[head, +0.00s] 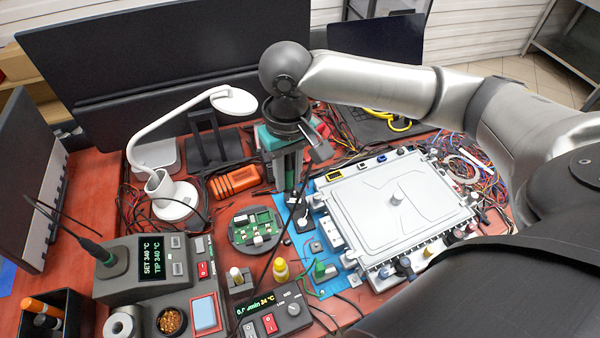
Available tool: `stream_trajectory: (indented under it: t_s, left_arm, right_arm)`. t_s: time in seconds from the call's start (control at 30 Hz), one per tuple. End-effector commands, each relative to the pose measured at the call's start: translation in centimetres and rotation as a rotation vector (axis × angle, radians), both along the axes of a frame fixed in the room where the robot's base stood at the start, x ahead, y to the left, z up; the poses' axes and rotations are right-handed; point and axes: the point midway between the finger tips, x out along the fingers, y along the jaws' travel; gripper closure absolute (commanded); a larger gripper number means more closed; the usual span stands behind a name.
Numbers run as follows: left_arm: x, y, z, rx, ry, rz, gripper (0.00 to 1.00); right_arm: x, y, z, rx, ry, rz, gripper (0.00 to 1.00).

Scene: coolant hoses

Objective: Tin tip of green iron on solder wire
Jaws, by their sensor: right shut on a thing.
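My right gripper (290,165) points down over the bench behind the round green circuit board (256,229). It is shut on a dark green, upright, handle-like thing, mostly hidden by the fingers; I cannot tell whether this is the green iron. Its lower end is near a small black block on the blue mat. A dark tool with a green collar (97,250) leans in the soldering station (135,268) at the left. A grey spool (122,325), possibly solder wire, lies at the front left; no wire strand can be made out. My left gripper is not in view.
A large silver housing (395,210) lies on the blue mat (327,285) at the right. A white lamp (175,200), orange tool (235,181) and second station (270,312) crowd the left and middle. Brass wool (171,320) and a blue sponge (205,313) lie in front. Loose cables surround the housing.

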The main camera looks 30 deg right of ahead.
Motion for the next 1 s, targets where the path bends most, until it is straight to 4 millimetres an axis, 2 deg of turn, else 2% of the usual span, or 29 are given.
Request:
stream_trajectory:
  t_s: [0.1,0.2,0.47,0.67,1.0]
  left_arm:
    - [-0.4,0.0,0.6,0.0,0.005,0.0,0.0]
    - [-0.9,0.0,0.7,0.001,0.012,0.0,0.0]
    - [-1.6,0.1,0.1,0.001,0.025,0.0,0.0]
    - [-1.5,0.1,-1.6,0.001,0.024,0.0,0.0]
    - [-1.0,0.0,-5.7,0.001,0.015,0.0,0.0]
  right_arm:
    - [-0.3,-1.6,-2.7,-0.014,0.005,0.0,1.0]
    - [-0.4,-2.5,-4.1,-0.024,-0.001,0.007,1.0]
    - [-0.4,-3.1,-5.5,-0.032,-0.007,0.014,1.0]
    - [-0.4,-3.1,-6.6,-0.031,-0.008,0.013,1.0]
    - [-0.5,-3.1,-9.2,-0.031,-0.008,0.015,1.0]
